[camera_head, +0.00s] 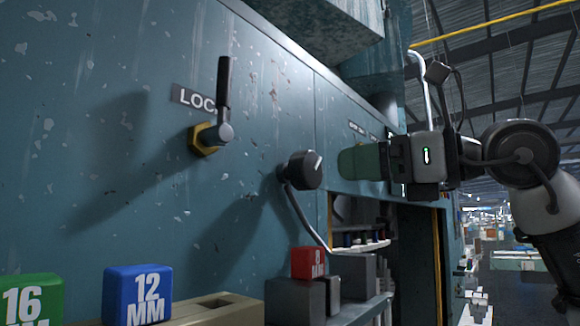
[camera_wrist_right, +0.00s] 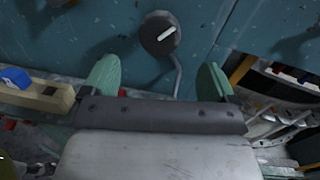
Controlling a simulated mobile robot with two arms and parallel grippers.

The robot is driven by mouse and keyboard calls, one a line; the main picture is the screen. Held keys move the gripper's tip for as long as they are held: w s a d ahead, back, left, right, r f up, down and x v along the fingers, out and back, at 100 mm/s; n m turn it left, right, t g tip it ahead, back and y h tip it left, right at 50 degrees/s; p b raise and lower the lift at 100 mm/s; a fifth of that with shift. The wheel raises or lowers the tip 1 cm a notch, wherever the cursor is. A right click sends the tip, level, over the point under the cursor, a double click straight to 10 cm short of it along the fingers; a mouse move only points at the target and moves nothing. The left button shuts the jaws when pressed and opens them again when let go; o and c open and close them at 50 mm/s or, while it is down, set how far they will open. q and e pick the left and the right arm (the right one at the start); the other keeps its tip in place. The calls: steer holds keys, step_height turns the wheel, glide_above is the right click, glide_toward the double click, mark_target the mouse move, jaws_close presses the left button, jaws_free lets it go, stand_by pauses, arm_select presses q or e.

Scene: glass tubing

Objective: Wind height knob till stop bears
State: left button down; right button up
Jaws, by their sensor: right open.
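A black round knob (camera_head: 305,170) sticks out of the teal machine panel (camera_head: 100,110). In the right wrist view the knob (camera_wrist_right: 160,34) carries a white pointer line on its face. A bent grey rod (camera_head: 308,215) runs down from beside it. My right gripper (camera_head: 360,163) is to the right of the knob in the head view. In the right wrist view its green fingers (camera_wrist_right: 158,79) are spread apart, with the knob ahead of the gap and apart from them. No stop that I can identify shows. My left gripper is in neither view.
A black lever (camera_head: 223,90) on a brass nut sits left of the knob under a partly hidden "LOC" label. Below are a blue "12 MM" block (camera_head: 138,294), a green "16" block (camera_head: 32,298) and a red "8 MM" block (camera_head: 308,262). An open shelf recess (camera_head: 365,235) lies lower right.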

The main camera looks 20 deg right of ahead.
mark_target(316, 172)
steer(key=p+x, duration=0.3)
steer(key=x, duration=0.5)
steer(key=shift+w, duration=0.15)
steer(key=shift+w+a, duration=0.3)
steer(key=shift+a, duration=0.2)
steer(key=shift+w+f, duration=0.1)
steer(key=shift+c, duration=0.3)
